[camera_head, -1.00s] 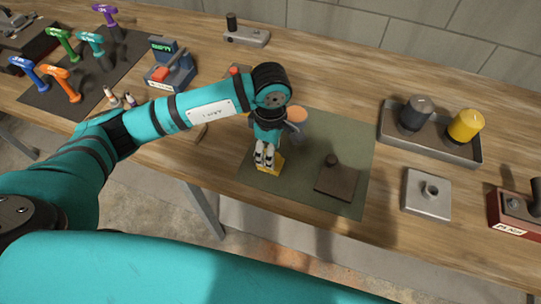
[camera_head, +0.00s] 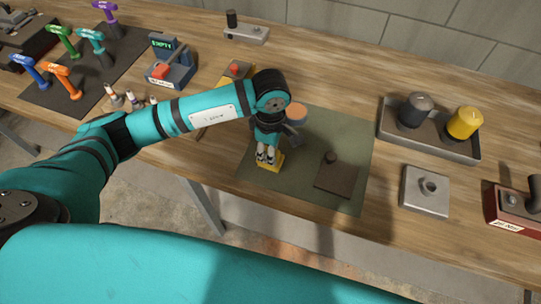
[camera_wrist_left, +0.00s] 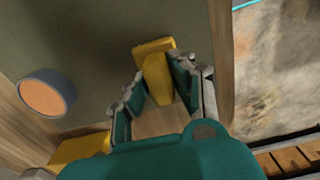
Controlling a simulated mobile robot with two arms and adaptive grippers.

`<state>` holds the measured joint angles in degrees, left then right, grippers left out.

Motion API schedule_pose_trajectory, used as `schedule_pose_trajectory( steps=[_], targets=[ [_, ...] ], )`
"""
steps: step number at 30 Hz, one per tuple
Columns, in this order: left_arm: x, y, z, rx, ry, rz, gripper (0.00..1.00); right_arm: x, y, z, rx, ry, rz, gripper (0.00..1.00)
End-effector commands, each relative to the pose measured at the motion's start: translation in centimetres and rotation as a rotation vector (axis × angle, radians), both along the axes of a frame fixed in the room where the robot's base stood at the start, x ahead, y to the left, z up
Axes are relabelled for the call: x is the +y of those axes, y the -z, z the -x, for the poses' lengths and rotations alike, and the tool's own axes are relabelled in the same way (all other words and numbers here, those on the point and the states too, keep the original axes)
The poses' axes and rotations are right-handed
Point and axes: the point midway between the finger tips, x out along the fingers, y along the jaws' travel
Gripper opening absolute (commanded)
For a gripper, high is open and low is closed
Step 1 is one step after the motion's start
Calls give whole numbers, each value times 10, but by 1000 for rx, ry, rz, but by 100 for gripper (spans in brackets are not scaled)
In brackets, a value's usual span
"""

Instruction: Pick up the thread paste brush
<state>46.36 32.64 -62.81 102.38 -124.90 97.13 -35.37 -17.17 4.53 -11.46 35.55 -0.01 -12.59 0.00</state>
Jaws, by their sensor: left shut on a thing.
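My left gripper (camera_head: 268,148) hangs down over the near left part of the green mat (camera_head: 307,192). It is shut on a yellow piece, which looks like the thread paste brush (camera_head: 270,167). In the left wrist view the yellow piece (camera_wrist_left: 155,65) sits between the two finger pads, its wider end beyond the fingertips. Its bristles cannot be made out, and I cannot tell whether it touches the mat. A round tin with an orange top (camera_head: 297,112) stands on the mat behind the gripper. My right gripper is not in view.
A dark plate with a knob (camera_head: 335,180) lies on the mat. A tray (camera_head: 458,151) holds a dark and a yellow cylinder. A metal block (camera_head: 426,190) stands at right. A yellow box with a red top (camera_head: 237,70) is behind my arm.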

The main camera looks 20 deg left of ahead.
Motion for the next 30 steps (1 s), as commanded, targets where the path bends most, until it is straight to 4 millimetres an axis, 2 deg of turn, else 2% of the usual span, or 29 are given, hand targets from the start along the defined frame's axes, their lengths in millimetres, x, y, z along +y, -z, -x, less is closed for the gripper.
schedule_pose_trajectory(
  steps=[8,16,30],
  targets=[
    [0,-5,-1,-3,0,0,0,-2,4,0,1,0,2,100],
    [0,-34,-2,-7,2,1,0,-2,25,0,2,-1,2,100],
    [-39,-42,109,-4,8,3,0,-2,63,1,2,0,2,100]
  ],
)
